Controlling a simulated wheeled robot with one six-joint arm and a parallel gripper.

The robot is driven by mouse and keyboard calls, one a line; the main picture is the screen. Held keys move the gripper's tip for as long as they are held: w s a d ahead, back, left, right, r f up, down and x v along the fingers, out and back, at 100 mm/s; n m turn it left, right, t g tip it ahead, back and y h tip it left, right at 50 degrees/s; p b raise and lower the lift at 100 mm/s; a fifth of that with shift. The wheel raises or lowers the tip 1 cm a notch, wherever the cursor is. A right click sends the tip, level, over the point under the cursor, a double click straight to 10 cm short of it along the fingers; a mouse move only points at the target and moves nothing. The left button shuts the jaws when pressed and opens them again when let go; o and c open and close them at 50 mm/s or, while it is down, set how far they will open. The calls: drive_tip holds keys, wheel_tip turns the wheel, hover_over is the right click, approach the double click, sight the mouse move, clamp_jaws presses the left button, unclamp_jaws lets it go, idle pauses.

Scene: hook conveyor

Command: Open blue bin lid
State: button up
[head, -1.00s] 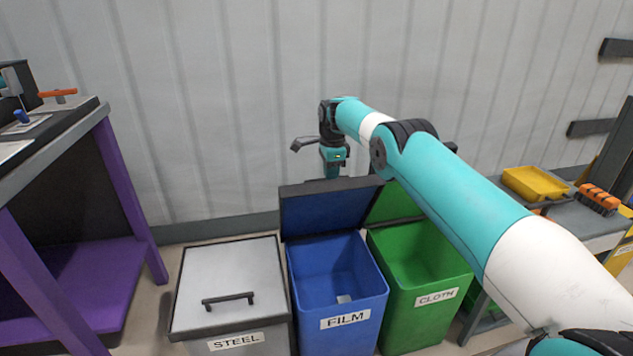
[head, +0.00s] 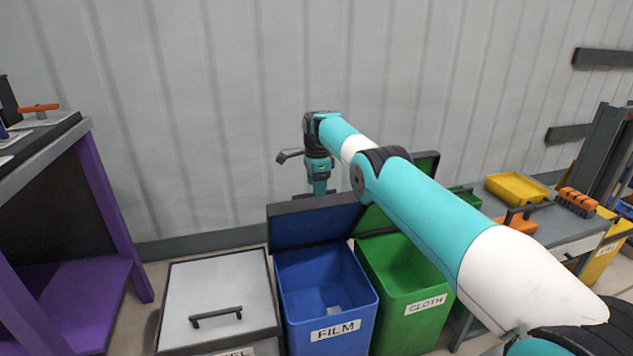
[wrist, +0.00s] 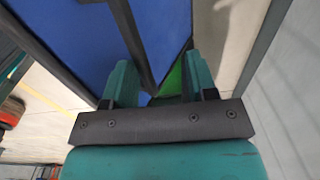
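The blue bin (head: 327,294), labelled FILM, stands between a grey and a green bin. Its mouth is uncovered and a small pale piece shows inside. Its blue lid (head: 300,228) stands raised at the back, blue underside toward the head camera. My gripper (head: 320,190) points down at the lid's upper edge in the head view; whether it touches cannot be told. In the wrist view my gripper (wrist: 159,82) has its two teal fingers apart, with blue surfaces and a dark lid edge (wrist: 130,35) in front of them. Nothing is clearly held.
The grey STEEL bin (head: 220,295) is shut, its handle on top. The green CLOTH bin (head: 403,285) is open, its lid raised partly behind my arm. A purple-framed bench (head: 105,190) stands left. A cart with a yellow tray (head: 517,188) stands right. A wall is close behind.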

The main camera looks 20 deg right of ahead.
drive_tip(key=shift+s+a+f, duration=0.1)
drive_tip(key=shift+s+f, duration=0.1)
drive_tip(key=shift+f, duration=0.8)
wheel_tip(320, 180, up, 20)
drive_tip(key=p, duration=0.9)
drive_tip(key=shift+f, duration=0.25)
